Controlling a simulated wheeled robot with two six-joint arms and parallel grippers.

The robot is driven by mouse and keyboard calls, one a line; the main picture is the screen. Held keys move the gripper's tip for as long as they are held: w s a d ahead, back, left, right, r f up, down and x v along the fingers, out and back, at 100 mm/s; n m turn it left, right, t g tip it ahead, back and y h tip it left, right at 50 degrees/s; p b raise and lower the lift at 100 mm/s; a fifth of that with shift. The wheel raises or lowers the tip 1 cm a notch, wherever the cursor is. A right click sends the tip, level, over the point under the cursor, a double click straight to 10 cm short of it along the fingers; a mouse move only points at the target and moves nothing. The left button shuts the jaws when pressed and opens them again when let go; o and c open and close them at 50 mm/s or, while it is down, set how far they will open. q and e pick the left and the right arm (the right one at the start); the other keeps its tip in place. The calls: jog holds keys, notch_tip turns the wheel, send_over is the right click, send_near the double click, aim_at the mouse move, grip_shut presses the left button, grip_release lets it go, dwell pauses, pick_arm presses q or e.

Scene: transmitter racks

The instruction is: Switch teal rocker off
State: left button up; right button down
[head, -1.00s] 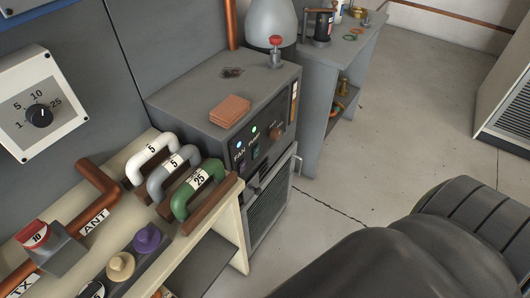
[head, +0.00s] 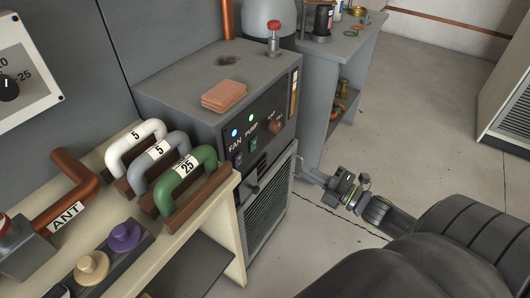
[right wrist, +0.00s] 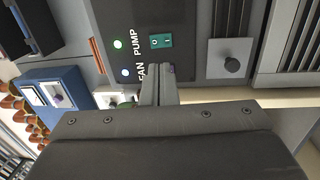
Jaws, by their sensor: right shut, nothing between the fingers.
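The teal rocker (head: 253,145) is on the dark front panel of the grey cabinet, below the PUMP label. In the right wrist view the teal rocker (right wrist: 161,41) shows O and I marks; I cannot tell which side is pressed. A purple rocker (head: 238,158) sits beside it under FAN; in the right wrist view it is partly hidden behind my fingers. My right gripper (head: 303,174) is shut and empty, in front of the cabinet, to the right of and lower than the teal rocker, apart from it. My left gripper is not in view.
The FAN lamp (head: 235,133) and PUMP lamp (head: 251,118) are lit. A copper-coloured knob (head: 276,127) is right of the rockers. A vented door with a handle is below. A bench with U-shaped handles (head: 190,178) stands at left.

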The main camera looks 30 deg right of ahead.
aim_at(256, 142)
jog(key=shift+a+r+n+y, duration=0.3)
jog(key=shift+r+n+y, duration=0.1)
jog(key=shift+r, duration=0.05)
